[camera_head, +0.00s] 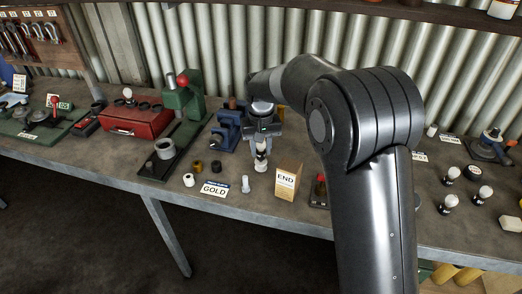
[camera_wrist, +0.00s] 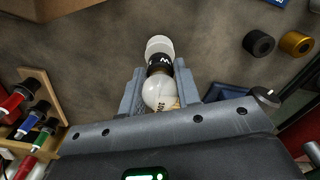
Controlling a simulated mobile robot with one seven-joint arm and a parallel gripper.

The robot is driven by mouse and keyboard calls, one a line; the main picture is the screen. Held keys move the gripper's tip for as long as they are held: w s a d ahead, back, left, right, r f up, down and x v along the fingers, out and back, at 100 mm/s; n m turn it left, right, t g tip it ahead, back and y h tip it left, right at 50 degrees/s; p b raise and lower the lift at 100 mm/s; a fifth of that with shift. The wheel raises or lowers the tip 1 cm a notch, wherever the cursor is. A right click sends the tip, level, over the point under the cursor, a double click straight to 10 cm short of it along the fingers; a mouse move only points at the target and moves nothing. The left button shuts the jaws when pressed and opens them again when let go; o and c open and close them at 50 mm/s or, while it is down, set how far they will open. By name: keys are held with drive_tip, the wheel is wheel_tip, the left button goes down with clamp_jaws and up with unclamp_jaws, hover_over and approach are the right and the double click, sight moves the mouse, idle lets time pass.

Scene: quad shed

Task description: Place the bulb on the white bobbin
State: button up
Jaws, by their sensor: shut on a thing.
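My gripper (camera_head: 262,150) is shut on the bulb, pointing down over the middle of the bench. The bulb (camera_wrist: 160,93) has a white globe with dark lettering and a black collar marked W; in the wrist view its globe sits between the two fingers. A round white piece (camera_wrist: 158,45) lies beyond the collar, in line with the bulb. It also shows under the gripper in the head view (camera_head: 261,165). I cannot tell whether it is a bobbin or touches the bulb. A short white bobbin-like piece (camera_head: 189,180) stands farther left, near the GOLD card.
A brass ring (camera_head: 197,166) and a black ring (camera_head: 216,166) stand left of my gripper. The GOLD card (camera_head: 214,190), a pale peg (camera_head: 245,184) and the END box (camera_head: 287,182) stand in front. A blue tool (camera_head: 227,132) is close behind left. Several bulbs (camera_head: 448,204) stand right.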

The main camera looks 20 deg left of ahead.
drive_tip(key=shift+f, duration=0.55)
drive_tip(key=shift+f, duration=0.15)
drive_tip(key=o, duration=1)
wheel_tip(320, 180, up, 12)
drive_tip(key=shift+r, duration=0.15)
drive_tip(key=shift+d, duration=0.1)
